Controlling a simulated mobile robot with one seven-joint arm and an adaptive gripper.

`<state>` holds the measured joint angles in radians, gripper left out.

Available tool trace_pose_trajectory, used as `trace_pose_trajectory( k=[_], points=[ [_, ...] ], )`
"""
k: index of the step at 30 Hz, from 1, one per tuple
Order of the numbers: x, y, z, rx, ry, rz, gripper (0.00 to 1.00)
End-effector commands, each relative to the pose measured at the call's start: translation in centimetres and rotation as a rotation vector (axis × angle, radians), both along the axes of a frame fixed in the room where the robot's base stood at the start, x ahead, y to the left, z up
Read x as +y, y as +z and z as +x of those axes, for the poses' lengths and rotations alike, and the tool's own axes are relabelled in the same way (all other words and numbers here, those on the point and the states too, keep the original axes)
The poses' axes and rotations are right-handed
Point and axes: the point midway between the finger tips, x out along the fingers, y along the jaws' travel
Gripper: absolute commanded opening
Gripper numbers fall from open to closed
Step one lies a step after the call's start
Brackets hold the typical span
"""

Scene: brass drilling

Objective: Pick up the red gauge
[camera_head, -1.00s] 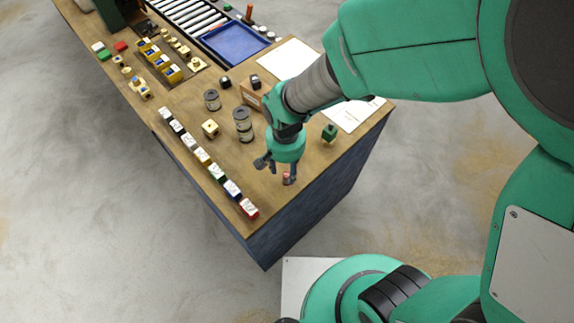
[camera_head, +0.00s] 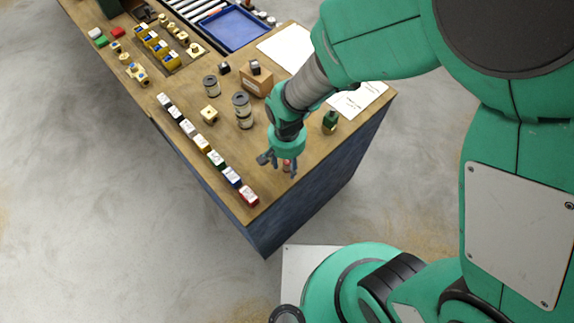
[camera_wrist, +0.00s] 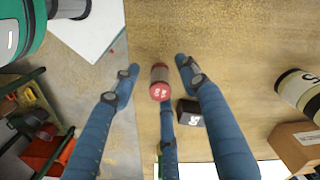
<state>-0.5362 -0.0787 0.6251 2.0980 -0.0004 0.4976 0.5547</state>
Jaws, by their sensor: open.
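In the head view the gauge (camera_head: 287,165) is a small red spot near the table's front corner, partly hidden by the fingers of my gripper (camera_head: 278,163). I cannot tell whether any finger touches it.
A black block (camera_wrist: 188,113) lies close beside my right finger in the wrist view. A cardboard box (camera_head: 257,82), tins (camera_head: 243,111) and a green object (camera_head: 330,122) stand nearby. A row of coloured blocks (camera_head: 201,143) lines the left edge.

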Motion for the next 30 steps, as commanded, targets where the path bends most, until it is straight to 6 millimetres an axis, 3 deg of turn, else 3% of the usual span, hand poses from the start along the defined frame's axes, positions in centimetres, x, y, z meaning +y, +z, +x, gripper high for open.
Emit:
trace_pose_trajectory(
  k=[6,23,30],
  points=[
    [0.0,-1.8,0.0,0.000,0.000,0.000,0.44],
    [0.0,-1.8,0.0,0.000,0.000,0.000,0.44],
    [0.0,-1.8,0.0,0.000,0.000,0.000,0.00]
  ],
)
